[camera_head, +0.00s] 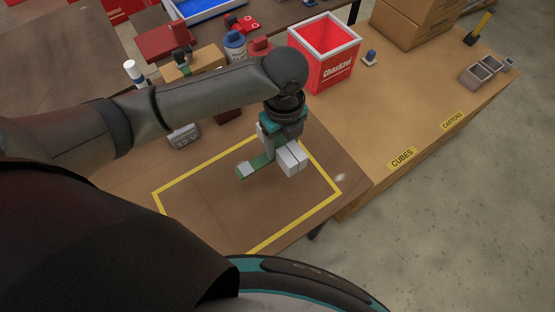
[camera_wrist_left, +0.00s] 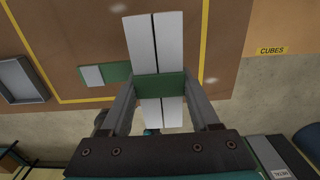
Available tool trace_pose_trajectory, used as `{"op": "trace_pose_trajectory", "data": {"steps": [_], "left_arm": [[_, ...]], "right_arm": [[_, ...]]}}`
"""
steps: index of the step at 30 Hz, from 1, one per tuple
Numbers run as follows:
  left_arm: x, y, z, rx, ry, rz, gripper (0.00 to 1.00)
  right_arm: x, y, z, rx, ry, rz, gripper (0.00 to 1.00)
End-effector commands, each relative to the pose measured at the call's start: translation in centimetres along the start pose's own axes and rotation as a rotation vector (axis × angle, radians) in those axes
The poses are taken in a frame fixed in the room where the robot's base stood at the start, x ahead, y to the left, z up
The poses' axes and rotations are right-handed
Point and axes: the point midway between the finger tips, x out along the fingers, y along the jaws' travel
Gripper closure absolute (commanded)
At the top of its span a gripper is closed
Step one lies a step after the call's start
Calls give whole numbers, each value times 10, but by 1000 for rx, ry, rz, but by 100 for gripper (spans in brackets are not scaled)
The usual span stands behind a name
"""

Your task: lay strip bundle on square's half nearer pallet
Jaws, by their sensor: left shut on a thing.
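My left gripper (camera_head: 284,140) is shut on the strip bundle (camera_head: 290,160), white strips lying side by side with a green band around the middle. In the left wrist view the fingers (camera_wrist_left: 164,100) close on either side of the green band of the bundle (camera_wrist_left: 156,40). The bundle is over the right part of the yellow-outlined square (camera_head: 318,208) on the brown table; I cannot tell whether it touches the surface. A flat green piece with a white patch (camera_wrist_left: 105,74) lies inside the square, left of the bundle. I cannot identify the pallet with certainty.
A grey tray (camera_wrist_left: 24,80) lies left of the square in the wrist view. A red crate (camera_head: 325,55) stands behind. A grey item (camera_head: 184,136) sits behind the square, partly under my arm. A wooden surface labelled CUBES (camera_head: 402,158) is at right. The square's front is bare.

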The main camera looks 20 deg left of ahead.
Motion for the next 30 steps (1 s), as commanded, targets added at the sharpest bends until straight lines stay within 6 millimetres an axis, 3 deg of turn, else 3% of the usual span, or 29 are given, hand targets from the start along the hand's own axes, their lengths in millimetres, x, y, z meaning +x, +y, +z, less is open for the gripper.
{"op": "trace_pose_trajectory", "data": {"steps": [3, 9, 14, 22, 30], "left_arm": [[33, 0, 0, -1, 2, 2, 100], [69, 0, 0, 1, -1, -1, 100], [80, 0, 0, 0, 0, -1, 100], [116, 0, 0, -1, 0, -1, 100], [120, -1, 0, 1, -2, -4, 100]], "right_arm": [[6, 0, -1, 0, 2, 0, 100], [11, 1, -5, 0, 10, 1, 100], [12, 1, -7, 0, 15, 1, 100], [19, 0, -8, 0, 16, 1, 100], [19, 0, -8, 0, 17, 1, 100]]}}
